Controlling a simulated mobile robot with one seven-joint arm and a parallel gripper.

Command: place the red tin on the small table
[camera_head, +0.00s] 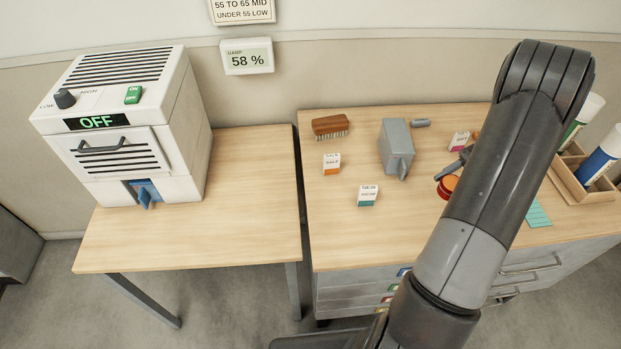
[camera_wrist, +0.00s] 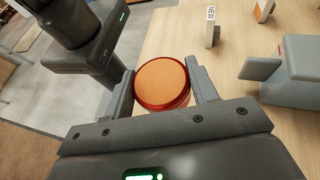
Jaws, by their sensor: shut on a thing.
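The red tin (camera_head: 447,186) is a short round tin with an orange top, at the drawer desk and partly hidden by my arm in the head view. In the wrist view the tin (camera_wrist: 162,83) sits between the two fingers of my gripper (camera_wrist: 160,70), which is shut on it. One grey finger also shows in the head view. I cannot tell whether the tin touches the desk top or is just above it. The small table (camera_head: 250,210) is the wooden one on the left; its front and right part is bare.
A white machine (camera_head: 125,125) reading OFF fills the small table's left back. The drawer desk (camera_head: 340,235) carries a brush (camera_head: 331,126), a grey block-like device (camera_head: 396,147), small labelled boxes (camera_head: 368,195) and a wooden holder with tubes (camera_head: 580,185). A narrow gap separates the tables.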

